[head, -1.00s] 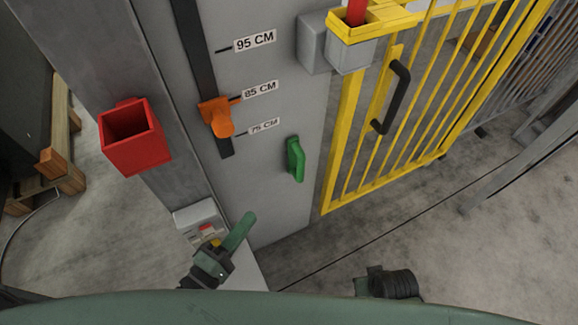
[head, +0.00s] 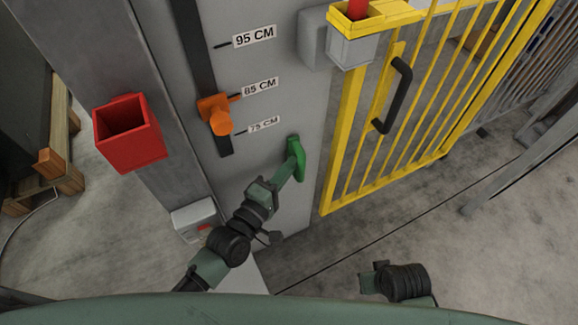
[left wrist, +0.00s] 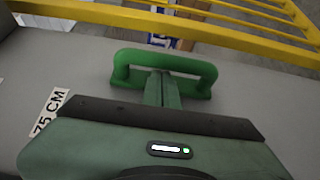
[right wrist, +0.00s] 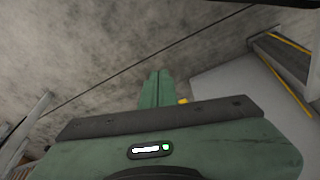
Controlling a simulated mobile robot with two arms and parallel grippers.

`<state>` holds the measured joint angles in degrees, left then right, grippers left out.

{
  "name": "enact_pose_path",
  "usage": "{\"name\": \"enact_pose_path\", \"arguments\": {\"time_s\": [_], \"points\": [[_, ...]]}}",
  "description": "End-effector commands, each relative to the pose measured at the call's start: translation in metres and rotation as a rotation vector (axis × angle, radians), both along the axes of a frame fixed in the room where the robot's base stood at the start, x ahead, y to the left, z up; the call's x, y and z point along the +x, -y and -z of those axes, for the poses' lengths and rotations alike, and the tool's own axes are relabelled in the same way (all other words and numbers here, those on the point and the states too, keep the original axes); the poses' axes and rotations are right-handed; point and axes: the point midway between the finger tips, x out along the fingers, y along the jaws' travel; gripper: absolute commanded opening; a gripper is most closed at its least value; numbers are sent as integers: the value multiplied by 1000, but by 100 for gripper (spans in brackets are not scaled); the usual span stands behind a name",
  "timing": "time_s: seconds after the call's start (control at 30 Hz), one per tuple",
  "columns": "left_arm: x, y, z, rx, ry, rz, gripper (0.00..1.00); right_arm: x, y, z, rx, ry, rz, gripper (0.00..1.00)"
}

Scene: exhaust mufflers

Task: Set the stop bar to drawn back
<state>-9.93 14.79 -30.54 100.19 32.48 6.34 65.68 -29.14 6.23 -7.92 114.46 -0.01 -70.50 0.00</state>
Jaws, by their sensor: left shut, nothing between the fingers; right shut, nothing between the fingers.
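A green D-shaped handle (head: 296,153) is mounted on the grey panel; no label marks it as the stop bar. It also shows in the left wrist view (left wrist: 165,59). My left gripper (head: 292,167) is shut and empty, its tips at the handle, between its two legs in the left wrist view (left wrist: 160,75). I cannot tell if they touch. An orange slider (head: 217,113) sits on a dark vertical track between the 85 CM and 75 CM marks. My right gripper (right wrist: 157,75) is shut and empty over the floor.
A yellow barred gate (head: 350,140) with a black pull handle (head: 395,95) stands right of the panel. A red piece (head: 357,9) stands in a grey holder by the gate's top. An open red box (head: 130,135) is at left.

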Motion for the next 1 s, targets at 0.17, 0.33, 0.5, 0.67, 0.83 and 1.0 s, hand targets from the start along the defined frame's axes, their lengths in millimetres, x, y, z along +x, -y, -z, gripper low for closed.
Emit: {"name": "enact_pose_path", "arguments": {"time_s": [0.17, 0.33, 0.5, 0.67, 0.83, 1.0], "points": [[1, 0, 0, 0, -1, 0, 0, -2, 0, -1, -1, -2, -1, 0], [0, 1, 0, 0, -1, 0, 0, -2, 0, -1, 0, 0, -1, 0], [-13, 8, -1, -1, -5, 2, 0, 0, 0, 17, -3, -6, -8, 0], [-36, 22, -2, -2, -6, 2, 0, -9, 1, 47, -4, -26, -9, 0], [-60, 36, -1, -2, -6, 2, 0, -20, 2, 74, -4, -40, -11, 0], [-70, 41, 0, 0, -1, 2, 0, -25, 2, 86, -4, -43, -12, 0]]}}
